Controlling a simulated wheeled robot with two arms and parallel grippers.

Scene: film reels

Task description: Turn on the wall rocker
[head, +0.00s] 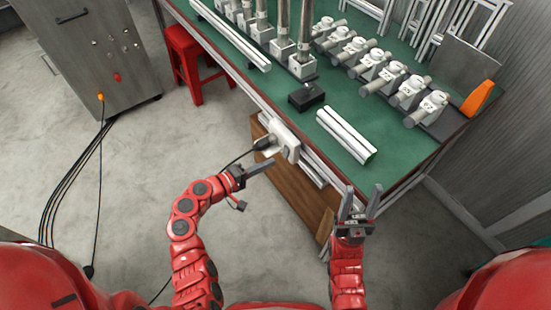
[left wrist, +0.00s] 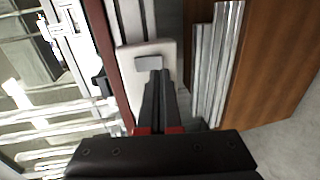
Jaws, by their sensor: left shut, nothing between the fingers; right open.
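A pale switch plate (left wrist: 168,48) with a grey rocker (left wrist: 148,63) shows in the left wrist view. My left gripper (left wrist: 157,76) is shut and empty, with its fingertips right at the lower edge of the rocker in the picture; I cannot tell if they touch it. In the head view a white box (head: 287,143) sits at the table's front edge, and my left gripper (head: 272,162) points at its lower left side. The rocker itself cannot be made out there. My right gripper (head: 361,202) is open and empty by the table's front right part.
A green-topped table (head: 390,140) carries a row of small white devices, metal posts, a black block (head: 306,97) and pale bars (head: 346,136). A wooden cabinet (head: 298,185) stands below. A red stool (head: 190,62) and a grey cabinet (head: 85,50) stand to the left. Cables lie on the floor.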

